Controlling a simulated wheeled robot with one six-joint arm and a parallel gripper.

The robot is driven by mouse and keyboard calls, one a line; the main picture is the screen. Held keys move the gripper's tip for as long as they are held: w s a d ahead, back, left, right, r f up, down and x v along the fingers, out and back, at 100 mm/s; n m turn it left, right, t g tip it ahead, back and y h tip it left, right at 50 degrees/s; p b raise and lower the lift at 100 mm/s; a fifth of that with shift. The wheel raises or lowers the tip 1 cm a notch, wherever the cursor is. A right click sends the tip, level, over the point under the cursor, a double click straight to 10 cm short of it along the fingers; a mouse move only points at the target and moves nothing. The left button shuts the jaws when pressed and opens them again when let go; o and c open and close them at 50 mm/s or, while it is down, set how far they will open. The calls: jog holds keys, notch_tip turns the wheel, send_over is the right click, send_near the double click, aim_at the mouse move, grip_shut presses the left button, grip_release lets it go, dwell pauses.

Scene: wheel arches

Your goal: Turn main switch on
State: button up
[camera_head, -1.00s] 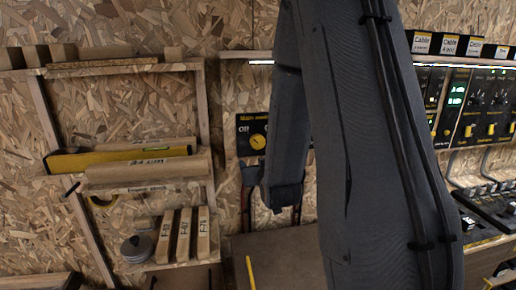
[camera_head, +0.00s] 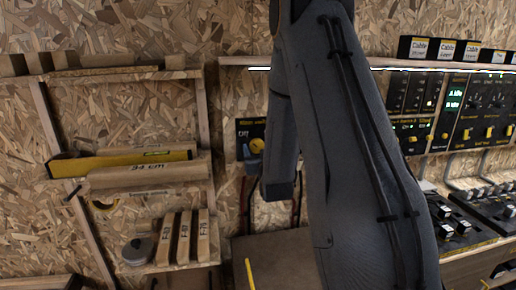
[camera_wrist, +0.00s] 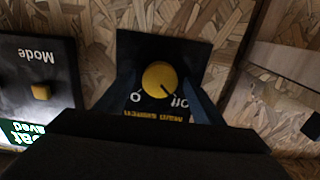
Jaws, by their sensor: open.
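The main switch is a yellow round knob (camera_wrist: 159,77) on a black panel (camera_wrist: 190,52) on the chipboard wall. In the wrist view its lettering is upside down, and a dark mark on the knob points toward the "Off" label. In the head view the knob (camera_head: 257,145) is partly covered by my gripper (camera_head: 253,152). My gripper is open. In the wrist view its blue-grey fingers (camera_wrist: 162,88) stand to either side of the knob, with gaps between. Whether the fingertips reach the panel is not clear.
A panel with a "Mode" knob (camera_wrist: 41,91) is beside the switch in the wrist view. In the head view, a wooden shelf (camera_head: 185,181) with labelled blocks stands left. Control panels (camera_head: 470,110) and cable boxes (camera_head: 445,49) are at right. A bench top (camera_head: 285,255) lies below the switch.

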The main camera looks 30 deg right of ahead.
jog(key=c, duration=1)
jog(key=shift+c, duration=0.2)
jog(key=shift+m, duration=0.3)
jog(key=m+b, duration=0.2)
jog(key=m, duration=0.1)
jog(key=shift+w+f, duration=0.1)
jog(key=m+b, duration=0.2)
jog(key=m, duration=0.3)
jog(key=shift+b, duration=0.3)
jog(key=m+b, duration=0.2)
jog(key=m, duration=0.3)
jog(key=shift+m+b, duration=0.65)
jog(key=shift+m, duration=1.45)
